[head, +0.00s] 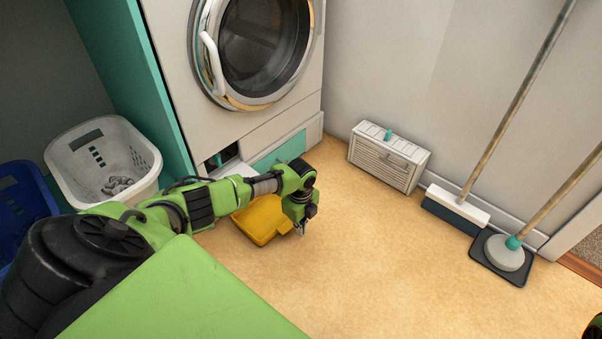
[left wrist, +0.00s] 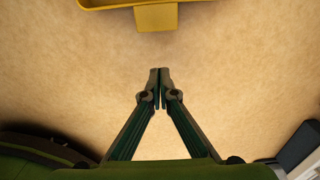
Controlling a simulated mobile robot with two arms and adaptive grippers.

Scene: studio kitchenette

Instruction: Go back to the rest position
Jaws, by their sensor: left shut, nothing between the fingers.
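My left gripper (head: 302,228) is low over the tan floor in front of the washing machine, just right of a yellow tray (head: 262,222). In the left wrist view its two fingertips (left wrist: 159,74) are together with nothing between them. The yellow tray lies on the floor, partly hidden by my left arm in the head view. In the left wrist view its edge and a tab (left wrist: 157,17) show beyond the fingertips, apart from them. Only a small green and black piece of my body shows at the lower right corner of the head view; the right gripper cannot be seen.
The washing machine (head: 172,70) has an opening low on its front. A white basket (head: 68,160) with grey cloth and a blue basket (head: 22,205) stand left. The middle floor is clear.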

